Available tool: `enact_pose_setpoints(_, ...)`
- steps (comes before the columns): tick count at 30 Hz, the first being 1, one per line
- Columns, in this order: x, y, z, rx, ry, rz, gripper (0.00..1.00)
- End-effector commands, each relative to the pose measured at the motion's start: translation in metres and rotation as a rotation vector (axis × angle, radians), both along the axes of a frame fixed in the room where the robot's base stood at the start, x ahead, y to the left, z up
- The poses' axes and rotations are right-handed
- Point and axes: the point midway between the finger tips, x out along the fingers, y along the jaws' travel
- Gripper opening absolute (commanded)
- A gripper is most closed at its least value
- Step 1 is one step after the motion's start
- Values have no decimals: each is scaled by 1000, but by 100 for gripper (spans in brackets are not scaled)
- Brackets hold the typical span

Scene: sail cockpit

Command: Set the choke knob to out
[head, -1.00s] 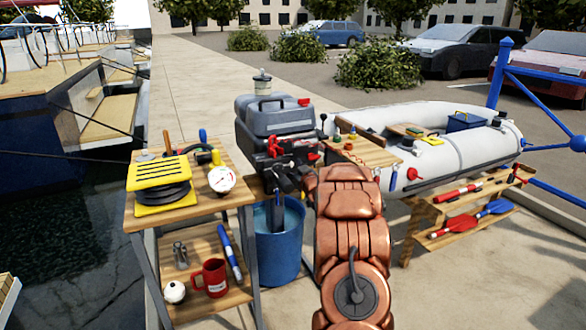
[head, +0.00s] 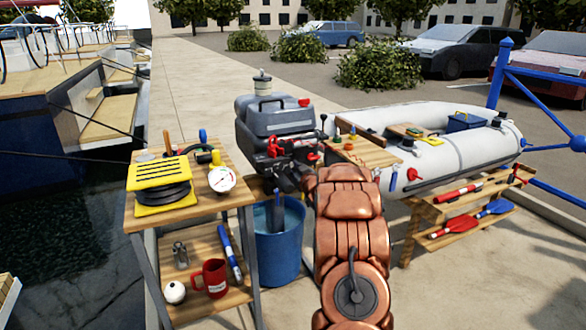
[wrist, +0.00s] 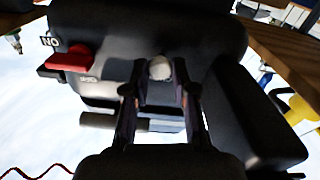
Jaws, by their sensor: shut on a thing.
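The grey outboard motor (head: 272,117) stands upright over a blue bucket. In the wrist view, a small pale round knob (wrist: 160,68), apparently the choke knob, sits on the motor's dark front face (wrist: 215,35). My gripper (wrist: 160,72) has one fingertip on each side of this knob and is shut on it. How far the knob stands out from the face cannot be told. In the head view, my gripper is in front of the motor, mostly hidden by my copper-coloured arm, and the knob cannot be made out.
A red switch (wrist: 70,58) is left of the knob in the wrist view. The blue bucket (head: 279,245) stands below the motor. A wooden tool stand (head: 232,190) is at left. The inflatable dinghy (head: 455,150) and a wooden bench (head: 425,210) are at right.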

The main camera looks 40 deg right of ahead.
Motion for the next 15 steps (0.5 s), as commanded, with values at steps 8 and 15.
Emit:
enact_pose_setpoints(8, -1, 0, 0, 0, 1, 0, 0)
enact_pose_setpoints(15, -17, 5, 1, -1, 0, -1, 0)
